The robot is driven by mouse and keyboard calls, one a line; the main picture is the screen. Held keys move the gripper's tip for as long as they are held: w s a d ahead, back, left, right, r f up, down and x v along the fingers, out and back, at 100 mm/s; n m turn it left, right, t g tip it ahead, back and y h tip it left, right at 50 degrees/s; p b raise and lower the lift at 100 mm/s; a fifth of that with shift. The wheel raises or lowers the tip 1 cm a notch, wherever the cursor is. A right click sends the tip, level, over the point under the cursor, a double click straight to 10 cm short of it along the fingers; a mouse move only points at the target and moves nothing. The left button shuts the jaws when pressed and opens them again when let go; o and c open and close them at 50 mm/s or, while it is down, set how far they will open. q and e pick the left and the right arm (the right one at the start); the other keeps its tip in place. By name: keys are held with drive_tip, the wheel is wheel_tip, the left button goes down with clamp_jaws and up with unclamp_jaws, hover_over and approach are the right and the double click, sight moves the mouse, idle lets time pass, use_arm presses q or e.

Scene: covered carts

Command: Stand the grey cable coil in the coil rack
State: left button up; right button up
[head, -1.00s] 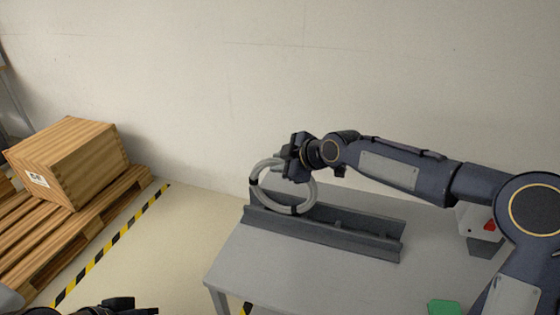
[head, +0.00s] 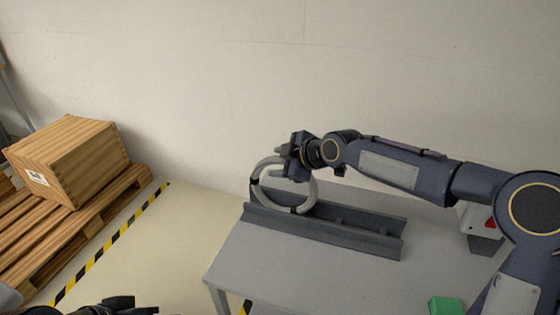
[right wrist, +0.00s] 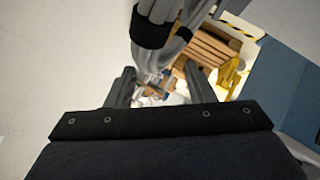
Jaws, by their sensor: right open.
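The grey cable coil (head: 264,196) stands upright in the left end of the dark grey coil rack (head: 350,236), its lower edge in the rack's channel. Black bands mark the coil. My right gripper (head: 287,167) is at the coil's upper right edge. In the right wrist view its two fingers (right wrist: 160,88) are spread apart, with the grey strands of the coil (right wrist: 147,58) just ahead of and between them. My left gripper (head: 122,304) is at the bottom left, partly cut off, away from the rack; its jaws are unclear.
The rack lies on a grey table (head: 270,270). A green block (head: 445,306) is at its front right, and a white and red item (head: 477,221) is behind my right arm. A wooden crate (head: 70,165) sits on a pallet at the left, beyond yellow-black floor tape.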

drive_tip(key=v, duration=0.8)
drive_tip(key=shift+b, duration=0.4)
drive_tip(key=shift+a, duration=0.1)
drive_tip(key=s+d+f+m+g+h+p, duration=0.1)
drive_tip(key=s+d+m+h, duration=0.2)
drive_tip(key=s+d+m, duration=0.55)
drive_tip(key=s+d+f+m+h+p, duration=0.1)
drive_tip(key=s+d+f+m+h, duration=0.15)
drive_tip(key=s+d, duration=0.65)
drive_tip(key=s+f+m+g+y, duration=0.1)
drive_tip(key=s+f+m, duration=0.3)
drive_tip(key=s, duration=1.2)
drive_tip(key=m, duration=0.4)
drive_tip(key=shift+a+f+m+p, duration=0.2)
drive_tip(key=shift+a+m+p, duration=0.15)
drive_tip(key=shift+m+p, duration=0.05)
drive_tip(key=shift+c, duration=0.4)
